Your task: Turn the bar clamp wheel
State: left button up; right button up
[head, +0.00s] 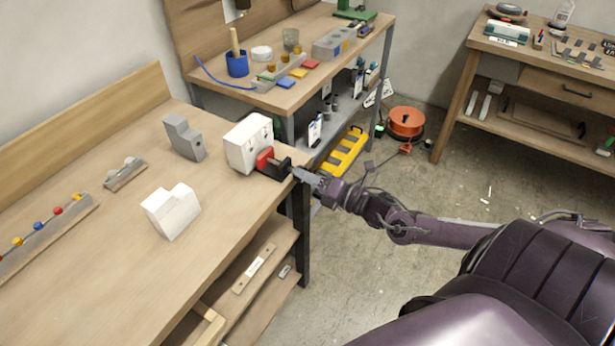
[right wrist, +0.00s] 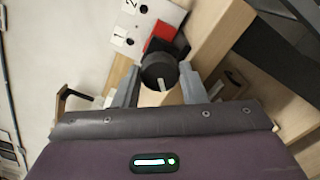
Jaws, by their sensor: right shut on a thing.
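A red clamp body (head: 265,158) sits against a white block (head: 247,143) near the right edge of the workbench. The clamp's black wheel (right wrist: 159,70) shows in the right wrist view as a round dark knob with a pale mark on its face. The red part (right wrist: 161,37) and the white block (right wrist: 146,20), marked 1 and 2, lie beyond it. My right gripper (head: 300,174) reaches the wheel from the right. Its two fingers stand on either side of the wheel, shut on it. My left gripper is not in view.
On the workbench (head: 95,290) stand a grey stepped block (head: 184,138), a white stepped block (head: 171,211) and a rail with coloured knobs (head: 45,236). A cluttered shelf bench (head: 215,90) stands behind. An orange cable reel (head: 405,122) lies on the floor.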

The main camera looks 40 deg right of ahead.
jog(key=o, duration=1)
jog(key=shift+s, duration=0.1)
jog(key=shift+p+v, duration=0.3)
jog(key=shift+v, duration=3.55)
